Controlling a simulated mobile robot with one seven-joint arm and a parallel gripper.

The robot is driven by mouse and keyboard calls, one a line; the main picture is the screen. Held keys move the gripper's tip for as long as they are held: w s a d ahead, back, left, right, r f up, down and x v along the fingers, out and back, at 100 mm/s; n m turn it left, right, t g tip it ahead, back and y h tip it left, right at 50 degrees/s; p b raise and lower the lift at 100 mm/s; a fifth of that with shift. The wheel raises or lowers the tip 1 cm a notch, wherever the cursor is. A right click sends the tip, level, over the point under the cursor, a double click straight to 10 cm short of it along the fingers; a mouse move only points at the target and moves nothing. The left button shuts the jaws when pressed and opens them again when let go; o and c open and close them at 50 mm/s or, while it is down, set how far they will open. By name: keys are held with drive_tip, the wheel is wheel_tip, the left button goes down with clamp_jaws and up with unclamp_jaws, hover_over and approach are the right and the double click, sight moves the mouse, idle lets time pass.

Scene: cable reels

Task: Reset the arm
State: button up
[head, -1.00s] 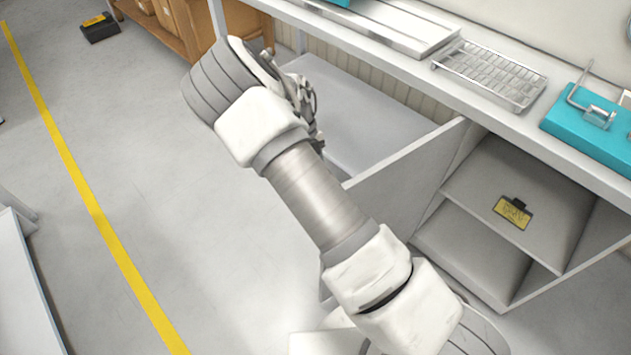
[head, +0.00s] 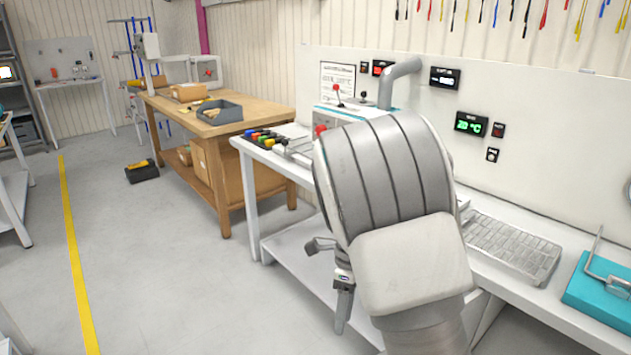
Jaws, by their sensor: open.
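My arm rises in the right middle of the head view, with its ribbed grey wrist and a white link closest to the camera. My gripper (head: 326,284) hangs below and to the left of the wrist. Part of the gripper is hidden behind the wrist.
The white workbench carries a wire rack (head: 512,246) and a teal clamp block (head: 600,290) to the right of my arm. A wooden table (head: 262,112) with a grey bin (head: 219,112) stands behind. A black toolbox (head: 142,172) lies on the floor. Open floor lies left.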

drive_tip(key=s+d+r+n+t+p, duration=0.4)
drive_tip(key=s+r+n, duration=0.5)
drive_tip(key=r+n, duration=0.2)
drive_tip(key=s+d+r+n+t+h+p, duration=0.1)
drive_tip(key=s+d+r+n+t+p, duration=0.2)
drive_tip(key=s+r+n, duration=0.7)
wheel_tip(320, 180, up, 6)
drive_tip(key=shift+s+d+r+n+t+p, duration=0.1)
drive_tip(key=shift+s+d+n+t+p, duration=0.1)
drive_tip(key=shift+d+n+t+p, duration=0.5)
drive_tip(key=shift+s+a+b, duration=0.15)
drive_tip(key=shift+a+b, duration=0.1)
drive_tip(key=shift+b, duration=0.05)
